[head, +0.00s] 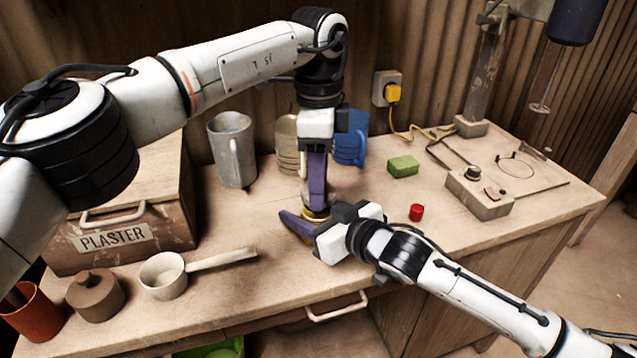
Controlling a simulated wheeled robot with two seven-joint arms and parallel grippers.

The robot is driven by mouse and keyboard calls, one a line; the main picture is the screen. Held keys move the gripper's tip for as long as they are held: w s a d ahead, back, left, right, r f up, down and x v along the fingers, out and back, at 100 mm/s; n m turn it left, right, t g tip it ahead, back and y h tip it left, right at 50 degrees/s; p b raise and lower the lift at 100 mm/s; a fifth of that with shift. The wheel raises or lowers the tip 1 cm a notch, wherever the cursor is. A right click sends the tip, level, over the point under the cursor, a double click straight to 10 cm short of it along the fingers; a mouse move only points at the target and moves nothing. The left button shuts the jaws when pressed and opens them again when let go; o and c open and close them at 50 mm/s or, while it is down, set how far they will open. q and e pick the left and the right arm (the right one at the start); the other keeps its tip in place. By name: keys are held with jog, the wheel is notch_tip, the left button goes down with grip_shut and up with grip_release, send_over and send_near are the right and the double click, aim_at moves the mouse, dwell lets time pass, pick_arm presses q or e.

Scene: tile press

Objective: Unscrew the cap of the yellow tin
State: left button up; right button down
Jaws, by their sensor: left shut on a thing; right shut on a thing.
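The yellow tin (316,214) stands on the workbench near the middle, mostly hidden by my grippers; only a narrow yellow band shows. My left gripper (318,200) comes straight down from above, its purple fingers shut at the top of the tin, where the cap is hidden between them. My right gripper (302,232) reaches in low from the right, its purple fingers shut around the tin's body close to the bench top.
A green block (403,166) and small red piece (416,212) lie to the right. A plaster box (130,225), ladle (163,277) and lidded pot (95,297) are left.

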pick_arm(q)
jog(key=shift+r, duration=2.05)
pick_arm(e)
jog(key=c, duration=0.7)
grip_release()
jog(key=shift+c, duration=0.2)
jog(key=shift+d, duration=0.1)
